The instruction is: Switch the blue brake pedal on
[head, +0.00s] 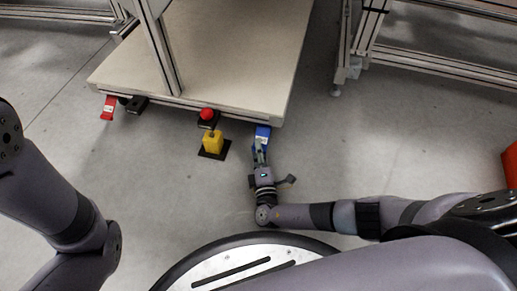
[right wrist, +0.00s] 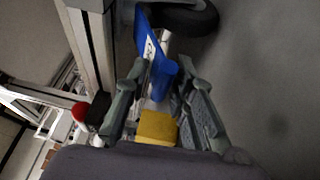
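The blue brake pedal (head: 263,132) sticks out from under the front edge of the cart, right of its middle. In the right wrist view the blue pedal (right wrist: 153,52) slants down beside a wheel. My right gripper (head: 260,147) is just in front of the pedal in the head view. In the right wrist view its fingers (right wrist: 163,66) are spread, with the pedal's lower end between or just beyond the tips; I cannot tell whether they touch it. My left arm shows at the left, but its gripper is out of the frame.
The cart (head: 215,50) has a pale top and metal posts. A red pedal (head: 108,108) is at its front left. A red button (head: 207,114) and a yellow block on a black base (head: 212,143) stand left of my right gripper. Metal frames stand behind. Grey floor lies open around.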

